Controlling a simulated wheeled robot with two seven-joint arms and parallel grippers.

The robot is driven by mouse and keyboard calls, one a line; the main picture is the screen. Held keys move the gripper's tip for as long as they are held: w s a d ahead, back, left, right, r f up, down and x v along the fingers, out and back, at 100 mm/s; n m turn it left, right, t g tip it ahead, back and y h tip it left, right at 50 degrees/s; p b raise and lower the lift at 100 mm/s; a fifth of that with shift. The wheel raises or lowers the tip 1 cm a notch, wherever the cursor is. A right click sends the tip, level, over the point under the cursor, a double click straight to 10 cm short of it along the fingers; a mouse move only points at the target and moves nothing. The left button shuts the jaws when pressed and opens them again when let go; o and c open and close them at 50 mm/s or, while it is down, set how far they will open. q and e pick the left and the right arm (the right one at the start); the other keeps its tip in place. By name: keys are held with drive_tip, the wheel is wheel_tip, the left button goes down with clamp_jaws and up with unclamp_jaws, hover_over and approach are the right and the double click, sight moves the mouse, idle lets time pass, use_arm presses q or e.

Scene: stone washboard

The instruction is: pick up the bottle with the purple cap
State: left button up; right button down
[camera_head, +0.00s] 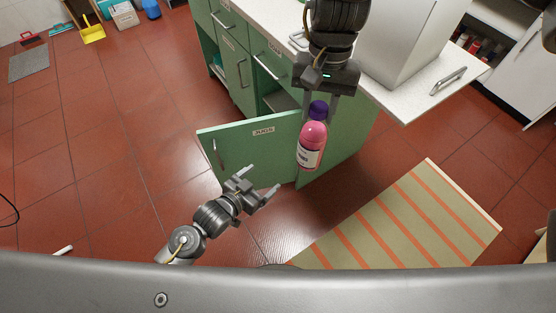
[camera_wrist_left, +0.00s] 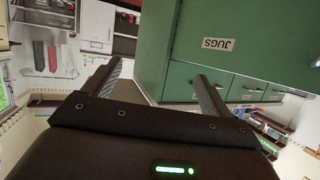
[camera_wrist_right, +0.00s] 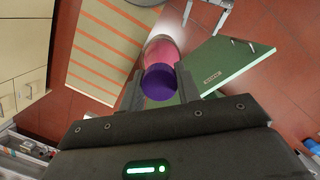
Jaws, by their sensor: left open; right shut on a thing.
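The pink bottle with the purple cap (camera_head: 311,146) hangs upright in the air in the head view, in front of the green cabinet. My right gripper (camera_head: 318,108) comes from above and is shut on its purple cap end. The bottle also shows in the right wrist view (camera_wrist_right: 161,82), with the cap toward the camera between the fingers. My left gripper (camera_head: 262,187) is open and empty, low and to the left of the bottle, near the open cabinet door. In the left wrist view its fingers (camera_wrist_left: 155,85) are spread with nothing between them.
The green cabinet door (camera_head: 240,150), labelled JUGS, stands open beside the bottle. A white countertop (camera_head: 440,92) is at the upper right. A striped rug (camera_head: 405,215) lies on the red tiled floor. A yellow dustpan (camera_head: 93,33) is far left. The left floor is mostly clear.

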use_arm(q)
drive_tip(key=s+d+r+m+h, duration=0.1)
drive_tip(key=s+d+r+h, duration=0.15)
drive_tip(key=r, duration=0.75)
drive_tip(key=m+h, duration=0.1)
drive_tip(key=h, duration=0.2)
approach(319, 133)
wheel_tip(319, 133, down, 4)
drive_tip(key=w, duration=0.1)
drive_tip(key=shift+t, duration=0.3)
drive_tip(key=x, duration=1.2)
drive_tip(key=shift+w+a+f, duration=0.25)
drive_tip(key=shift+w+f, duration=0.15)
drive_tip(key=shift+c, duration=0.2)
drive_tip(key=c, duration=1.2)
drive_tip(key=shift+c, duration=0.7)
use_arm(e)
drive_tip(key=c, duration=0.9)
unclamp_jaws()
